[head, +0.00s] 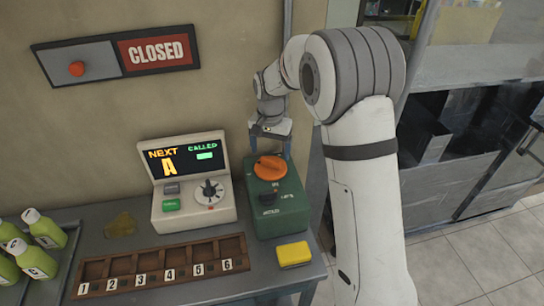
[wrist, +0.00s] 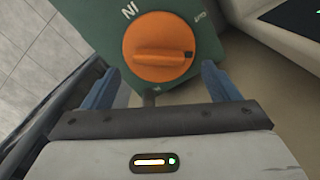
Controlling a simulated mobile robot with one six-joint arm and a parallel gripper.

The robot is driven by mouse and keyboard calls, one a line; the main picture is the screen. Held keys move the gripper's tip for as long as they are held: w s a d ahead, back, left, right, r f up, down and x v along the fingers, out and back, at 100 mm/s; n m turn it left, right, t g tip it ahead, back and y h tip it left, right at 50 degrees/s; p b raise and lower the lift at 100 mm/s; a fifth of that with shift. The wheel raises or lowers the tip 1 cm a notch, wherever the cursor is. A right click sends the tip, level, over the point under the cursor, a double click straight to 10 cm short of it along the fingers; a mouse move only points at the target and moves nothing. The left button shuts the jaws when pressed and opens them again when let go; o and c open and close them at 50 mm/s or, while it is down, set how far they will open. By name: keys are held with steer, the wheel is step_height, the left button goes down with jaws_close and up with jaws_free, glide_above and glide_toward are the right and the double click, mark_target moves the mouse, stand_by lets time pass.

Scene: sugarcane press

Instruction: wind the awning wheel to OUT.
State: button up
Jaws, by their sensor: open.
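The awning wheel is a round orange knob (head: 270,168) with a raised grip bar, on top of a green box (head: 290,222). It also shows in the wrist view (wrist: 160,42), where a dark mark sits at the right end of the bar. A label reading IN, upside down, is at the wheel's upper left; a smaller label at its right is too small to read surely. My gripper (head: 270,143) is above and behind the wheel. In the wrist view its blue fingers (wrist: 160,88) are spread wide, empty, and short of the wheel, apart from it.
A white console (head: 185,222) with a dial and lit screen stands left of the green box. A wooden numbered tray (head: 205,249) and a yellow block (head: 294,254) lie in front. Green bottles (head: 45,230) stand at far left. The wall is close behind.

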mark_target(271, 159)
steer(key=shift+r, duration=2.1)
